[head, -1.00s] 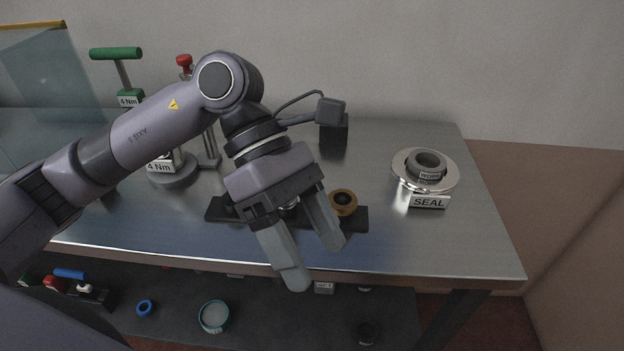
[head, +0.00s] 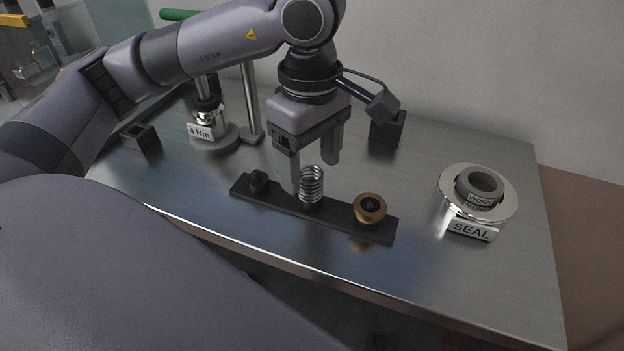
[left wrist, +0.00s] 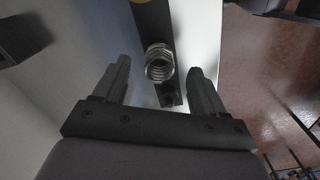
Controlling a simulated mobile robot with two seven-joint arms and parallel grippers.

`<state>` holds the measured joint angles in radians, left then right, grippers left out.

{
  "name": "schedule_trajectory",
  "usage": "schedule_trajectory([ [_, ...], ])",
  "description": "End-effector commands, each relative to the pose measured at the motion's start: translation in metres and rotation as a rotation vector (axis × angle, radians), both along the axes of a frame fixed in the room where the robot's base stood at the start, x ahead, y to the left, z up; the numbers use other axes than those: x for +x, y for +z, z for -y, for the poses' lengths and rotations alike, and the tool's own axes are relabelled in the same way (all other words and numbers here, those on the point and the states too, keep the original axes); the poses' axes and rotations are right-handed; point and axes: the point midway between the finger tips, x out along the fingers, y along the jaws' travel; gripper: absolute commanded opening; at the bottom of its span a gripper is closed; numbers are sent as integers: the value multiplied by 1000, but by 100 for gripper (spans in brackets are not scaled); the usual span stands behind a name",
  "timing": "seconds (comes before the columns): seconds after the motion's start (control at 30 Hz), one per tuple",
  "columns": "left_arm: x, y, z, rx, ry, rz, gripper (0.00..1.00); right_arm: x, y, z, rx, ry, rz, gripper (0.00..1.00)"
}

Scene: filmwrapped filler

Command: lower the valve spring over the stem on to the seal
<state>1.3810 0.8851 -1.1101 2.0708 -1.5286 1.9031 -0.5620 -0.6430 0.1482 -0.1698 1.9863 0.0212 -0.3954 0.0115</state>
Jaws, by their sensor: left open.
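The valve spring (head: 311,185), a silver coil, stands upright on a dark strip (head: 335,216) on the metal table. It also shows in the left wrist view (left wrist: 159,66), framed between the fingers. My left gripper (head: 311,177) is open and empty at the spring, one finger on its left and the other behind it; I cannot tell whether either touches. In the left wrist view my left gripper (left wrist: 160,68) has its fingers well apart. I cannot make out the stem. My right gripper is not in view.
A brass ring (head: 369,208) and a black knob (head: 259,182) sit on the strip either side of the spring. A stand with a 4 Nm label (head: 200,132) and a dark block (head: 387,130) are behind. The front right table is bare.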

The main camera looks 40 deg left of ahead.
Motion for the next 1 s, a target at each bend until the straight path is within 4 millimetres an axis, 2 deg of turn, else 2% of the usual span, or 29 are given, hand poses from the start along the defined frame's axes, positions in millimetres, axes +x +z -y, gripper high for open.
schedule_trajectory([
  [0.1, 0, -20, 1, 2, 0, -5, 71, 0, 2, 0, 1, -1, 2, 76],
  [0.2, 0, -31, 1, 0, -1, -3, 71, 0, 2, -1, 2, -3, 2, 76],
  [0.47, 0, -35, 1, -1, -2, -1, 71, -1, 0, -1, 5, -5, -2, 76],
  [0.5, 0, -35, 2, -1, -2, -1, 68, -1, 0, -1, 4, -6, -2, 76],
  [0.67, 0, -35, 2, -1, -1, -1, 16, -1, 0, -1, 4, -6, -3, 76],
  [1.0, 0, -33, 2, -2, -1, 0, 15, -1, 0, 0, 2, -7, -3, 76],
])
